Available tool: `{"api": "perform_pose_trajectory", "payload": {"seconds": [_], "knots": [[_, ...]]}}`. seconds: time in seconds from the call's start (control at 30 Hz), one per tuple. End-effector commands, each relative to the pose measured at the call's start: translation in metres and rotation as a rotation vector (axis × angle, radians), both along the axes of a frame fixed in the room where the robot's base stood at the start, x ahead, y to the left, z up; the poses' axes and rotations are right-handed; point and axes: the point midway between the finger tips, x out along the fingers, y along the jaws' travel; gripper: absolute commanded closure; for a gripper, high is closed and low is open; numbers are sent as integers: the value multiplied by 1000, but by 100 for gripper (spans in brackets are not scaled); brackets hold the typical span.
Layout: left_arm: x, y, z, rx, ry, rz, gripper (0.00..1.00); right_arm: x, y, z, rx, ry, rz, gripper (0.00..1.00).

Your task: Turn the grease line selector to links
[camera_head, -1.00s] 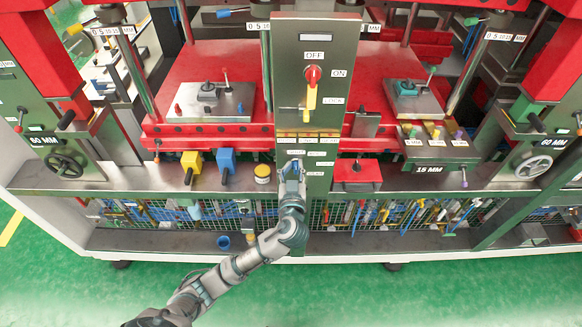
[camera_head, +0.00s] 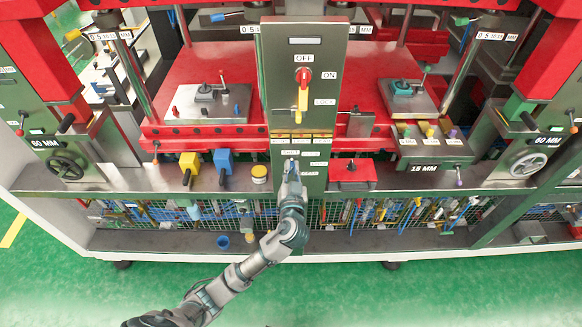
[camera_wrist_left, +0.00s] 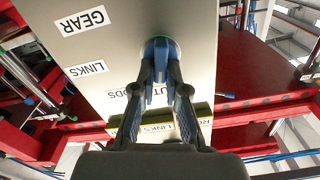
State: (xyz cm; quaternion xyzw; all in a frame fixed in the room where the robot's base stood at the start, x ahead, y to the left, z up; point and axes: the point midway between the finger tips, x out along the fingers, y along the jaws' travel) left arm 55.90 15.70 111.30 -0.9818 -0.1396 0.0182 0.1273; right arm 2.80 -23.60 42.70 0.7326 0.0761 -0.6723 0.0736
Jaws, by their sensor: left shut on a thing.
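The grease line selector is a blue knob (camera_wrist_left: 160,50) on the front of a grey-green control panel (camera_wrist_left: 200,22). My left gripper (camera_head: 291,165) is at the panel's lower part. In the left wrist view, the left gripper (camera_wrist_left: 160,78) is shut on the knob, with a finger on either side. Upside-down labels read GEAR (camera_wrist_left: 82,21) and LINKS (camera_wrist_left: 87,68). Another label beside the fingers is partly covered. A second LINKS label (camera_wrist_left: 158,127) sits on a yellowish strip. The knob's exact pointing direction is hidden by the fingers. My right gripper is not in view.
Higher on the panel is a red and yellow switch (camera_head: 303,82) marked OFF, ON and LOCK. Yellow (camera_head: 189,163) and blue (camera_head: 222,162) blocks and a yellow-banded tin (camera_head: 259,174) stand on the ledge to the left. A red box (camera_head: 352,172) stands close right.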

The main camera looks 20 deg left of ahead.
Motion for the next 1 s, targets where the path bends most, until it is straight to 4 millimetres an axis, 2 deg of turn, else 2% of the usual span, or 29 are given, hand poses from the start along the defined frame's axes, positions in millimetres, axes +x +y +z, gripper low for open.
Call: {"api": "perform_pose_trajectory", "payload": {"seconds": [1.0], "knots": [[3,-11,-6,920,264,-3,100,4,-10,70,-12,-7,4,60]]}}
